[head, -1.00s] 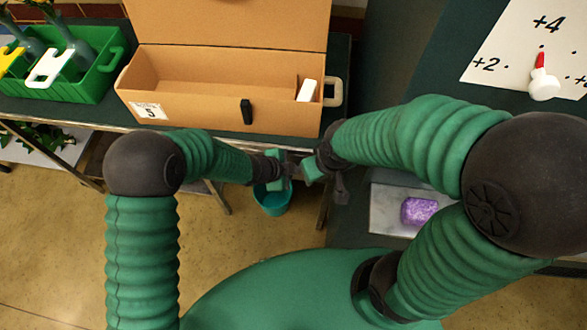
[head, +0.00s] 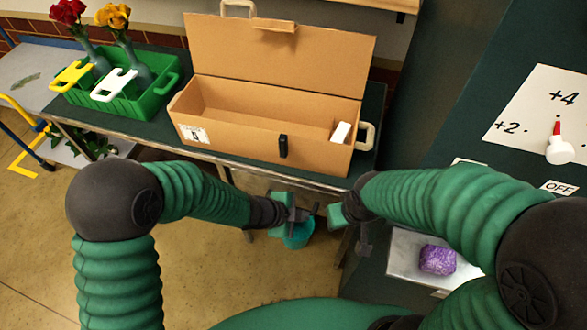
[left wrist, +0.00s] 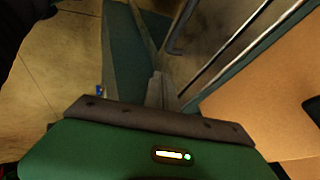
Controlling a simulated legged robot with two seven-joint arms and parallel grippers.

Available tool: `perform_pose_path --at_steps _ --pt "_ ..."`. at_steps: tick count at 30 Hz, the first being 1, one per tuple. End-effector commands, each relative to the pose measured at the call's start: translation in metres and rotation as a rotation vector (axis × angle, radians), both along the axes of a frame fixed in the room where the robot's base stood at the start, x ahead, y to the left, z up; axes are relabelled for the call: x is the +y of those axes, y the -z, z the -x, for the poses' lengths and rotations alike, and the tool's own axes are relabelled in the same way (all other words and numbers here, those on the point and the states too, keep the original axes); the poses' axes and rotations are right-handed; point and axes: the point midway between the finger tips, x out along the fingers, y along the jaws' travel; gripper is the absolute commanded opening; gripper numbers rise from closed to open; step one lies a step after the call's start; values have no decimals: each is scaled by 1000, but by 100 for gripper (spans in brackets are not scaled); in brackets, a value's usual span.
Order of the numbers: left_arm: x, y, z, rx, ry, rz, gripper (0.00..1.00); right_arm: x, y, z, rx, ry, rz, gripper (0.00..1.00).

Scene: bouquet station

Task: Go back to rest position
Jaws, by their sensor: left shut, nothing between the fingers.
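My left gripper (head: 304,214) is in the middle of the head view, at the end of the green left arm. It is shut and empty, held out in front of the table's front edge. In the left wrist view, its green body (left wrist: 155,150) fills the bottom. My right gripper (head: 360,238) is just to its right, at the end of the right arm; its fingers are too small and dark to read. Both forearms point inward toward each other in front of my body. I see nothing held in either gripper.

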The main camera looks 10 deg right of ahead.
Motion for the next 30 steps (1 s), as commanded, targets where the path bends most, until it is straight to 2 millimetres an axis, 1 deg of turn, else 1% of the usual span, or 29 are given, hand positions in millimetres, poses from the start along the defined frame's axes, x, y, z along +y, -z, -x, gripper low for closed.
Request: perform_pose_path --at_steps 2,4,5,8,9,10,11,12,13,14,15,16,18,21,24,30 --pt "4 -1 -2 2 -16 -4 0 0 0 0 0 -1 0 42" --pt "19 -8 -10 10 -89 -22 0 0 -4 0 0 -1 0 42" --pt "31 -14 -16 17 -146 -35 0 0 -6 0 0 -1 0 42" --pt "96 -41 -33 65 -443 -87 0 0 -16 0 0 -1 0 42" --pt "129 -54 -36 96 -602 -101 0 0 -20 0 0 -1 0 42" --pt "156 -64 -34 123 -726 -110 0 0 -24 0 0 -1 0 42" --pt "181 -73 -30 155 -854 -113 0 0 -27 0 0 -1 0 42" --pt "213 -86 -21 201 -1023 -110 0 0 -31 0 0 -1 0 42" --pt "235 -95 -11 239 -1151 -101 0 0 -34 0 0 -1 0 42" --pt "254 -102 0 280 -1273 -88 0 0 -37 0 0 -1 0 42" --pt "274 -111 17 337 -1425 -65 0 0 -41 0 0 -1 0 42" --pt "287 -117 29 380 -1528 -44 0 0 -43 0 0 -1 0 42" --pt "304 -127 54 473 -1723 7 0 0 -47 0 0 -1 0 42" --pt "312 -132 74 559 -1869 57 0 0 -48 0 0 -1 0 42" --pt "313 -131 79 580 -1898 67 0 0 -47 0 0 -1 0 42" --pt "312 -131 78 577 -1892 65 0 0 -47 0 0 -1 0 42"
